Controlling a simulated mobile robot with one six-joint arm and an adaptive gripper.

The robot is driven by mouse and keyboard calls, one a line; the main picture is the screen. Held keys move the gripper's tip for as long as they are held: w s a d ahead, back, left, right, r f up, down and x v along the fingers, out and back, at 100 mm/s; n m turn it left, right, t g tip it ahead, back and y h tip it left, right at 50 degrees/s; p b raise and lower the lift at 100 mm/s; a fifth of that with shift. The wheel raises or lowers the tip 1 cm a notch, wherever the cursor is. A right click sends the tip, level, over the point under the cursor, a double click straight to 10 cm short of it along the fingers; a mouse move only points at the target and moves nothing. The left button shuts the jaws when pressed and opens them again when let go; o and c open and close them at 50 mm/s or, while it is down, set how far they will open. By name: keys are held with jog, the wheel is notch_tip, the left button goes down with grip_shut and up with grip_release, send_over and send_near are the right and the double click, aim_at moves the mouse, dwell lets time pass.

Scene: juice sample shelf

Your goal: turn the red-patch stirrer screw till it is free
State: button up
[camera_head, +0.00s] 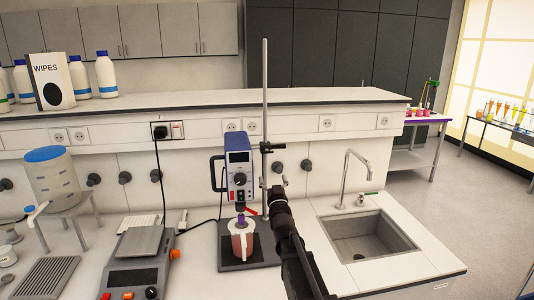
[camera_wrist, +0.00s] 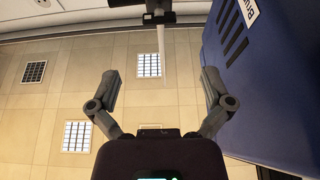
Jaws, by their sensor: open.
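The blue overhead stirrer (camera_head: 238,162) hangs on an upright metal rod (camera_head: 265,85) above a beaker of pink liquid (camera_head: 241,240). A black clamp (camera_head: 267,148) joins it to the rod. A small red part (camera_head: 251,211) shows just under the stirrer; I cannot tell whether it is the red patch. I cannot make out the screw for certain. My gripper (camera_head: 275,187) points up, right of the stirrer and below the clamp. In the wrist view its fingers (camera_wrist: 160,76) are apart and empty, with the rod (camera_wrist: 161,45) and a black clamp part (camera_wrist: 160,17) beyond and the blue housing (camera_wrist: 265,75) close at right.
A hotplate-like device (camera_head: 138,265) stands left of the beaker. A sink (camera_head: 370,237) with a tall tap (camera_head: 345,180) is at right. A raised shelf (camera_head: 200,103) with wipes and bottles runs behind. A cable (camera_head: 160,180) hangs at the wall.

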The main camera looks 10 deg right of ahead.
aim_at(267, 151)
jog(key=p+x, duration=0.5)
jog(key=x, duration=0.8)
jog(key=shift+w+d, duration=0.1)
jog(key=shift+w, duration=0.1)
jog(key=shift+c, duration=0.2)
jog(key=c, duration=1)
